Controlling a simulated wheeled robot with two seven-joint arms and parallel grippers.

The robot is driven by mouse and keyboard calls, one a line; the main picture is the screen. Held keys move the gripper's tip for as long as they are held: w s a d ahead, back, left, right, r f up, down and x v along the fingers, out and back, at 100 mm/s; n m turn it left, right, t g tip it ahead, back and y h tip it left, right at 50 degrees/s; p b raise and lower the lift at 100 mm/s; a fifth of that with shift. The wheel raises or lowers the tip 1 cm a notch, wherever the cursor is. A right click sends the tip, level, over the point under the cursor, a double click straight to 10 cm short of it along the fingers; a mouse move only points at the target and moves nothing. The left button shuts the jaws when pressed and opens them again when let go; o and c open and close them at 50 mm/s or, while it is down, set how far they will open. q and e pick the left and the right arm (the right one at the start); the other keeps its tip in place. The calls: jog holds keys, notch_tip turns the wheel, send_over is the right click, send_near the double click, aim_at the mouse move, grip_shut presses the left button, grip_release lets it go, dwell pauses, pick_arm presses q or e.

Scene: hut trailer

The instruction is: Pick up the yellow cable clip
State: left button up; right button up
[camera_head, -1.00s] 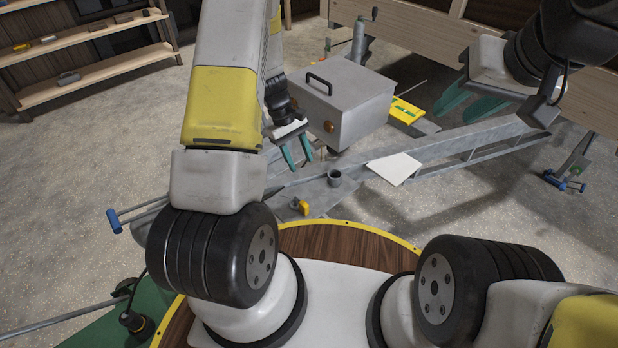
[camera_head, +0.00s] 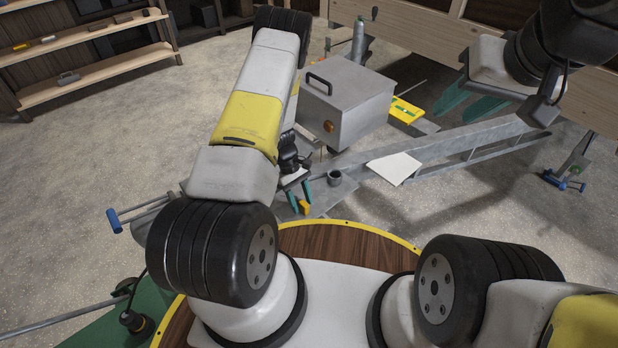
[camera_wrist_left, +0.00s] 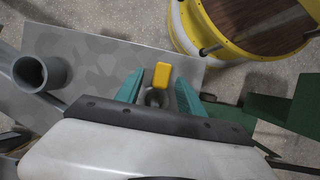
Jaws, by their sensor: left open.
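The yellow cable clip (camera_head: 304,206) lies on the grey metal plate (camera_head: 331,195) near the front of the trailer frame. In the left wrist view the clip (camera_wrist_left: 161,75) shows its yellow end, with a grey part below it, between the two teal fingers. My left gripper (camera_head: 300,196) is open, with a finger on each side of the clip; I cannot tell whether they touch it. It also shows in the left wrist view (camera_wrist_left: 158,88). My right gripper (camera_head: 472,105) is held up at the upper right, its teal fingers apart and nothing seen between them.
A short grey pipe (camera_head: 334,178) stands on the plate beside the left gripper. A grey metal box (camera_head: 348,100) with a black handle is behind it. A white sheet (camera_head: 396,168) lies on the frame to the right. A yellow level (camera_head: 405,110) lies farther back.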

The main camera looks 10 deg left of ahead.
pick_arm(q)
grip_shut()
dwell(0.3)
